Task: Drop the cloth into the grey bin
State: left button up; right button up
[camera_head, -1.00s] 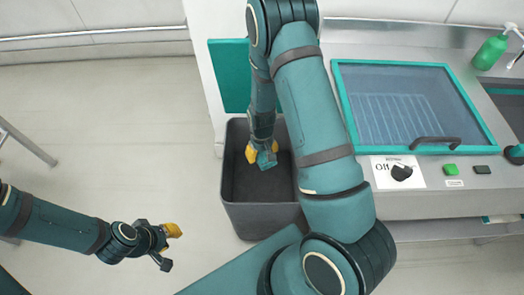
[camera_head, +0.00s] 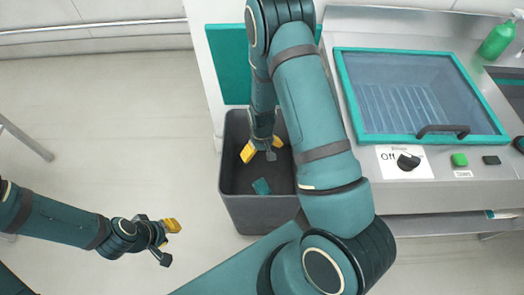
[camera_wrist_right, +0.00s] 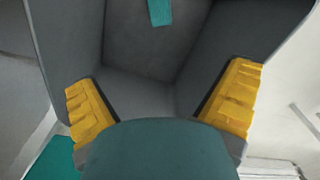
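The grey bin (camera_head: 262,214) stands on the floor at the middle of the head view, and its inner walls fill much of the right wrist view (camera_wrist_right: 145,55). The teal cloth (camera_head: 261,186) lies low inside the bin, apart from my gripper; it also shows at the top of the right wrist view (camera_wrist_right: 160,11). My right gripper (camera_head: 260,155) is over the bin opening with its yellow-padded fingers spread and nothing between them. My left gripper (camera_head: 169,241) is open and empty over the floor at the lower left.
A steel counter (camera_head: 440,198) with a teal-framed lid (camera_head: 410,95), a dial marked Off (camera_head: 407,161) and a green button (camera_head: 459,159) stands to the right. A green bottle (camera_head: 496,40) stands at its back. The floor at left is mostly clear.

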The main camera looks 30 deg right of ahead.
jog(key=shift+r, duration=0.15)
notch_tip(320, 180, up, 12)
dwell(0.5)
jog(key=shift+f, duration=0.2)
jog(key=s+a+f+y, duration=0.1)
jog(key=s+a+f, duration=0.2)
jog(key=a, duration=0.3)
jog(key=s+a+f+t+y, duration=0.1)
jog(key=s+a+f, duration=0.1)
jog(key=s+a, duration=0.2)
jog(key=s+a+f+m+y, duration=0.1)
jog(key=s+a+f, duration=0.2)
jog(key=a, duration=0.4)
jog(key=shift+s+a+f+t+y, duration=0.3)
jog(key=shift+s+f+y, duration=0.05)
jog(key=shift+s+y, duration=0.05)
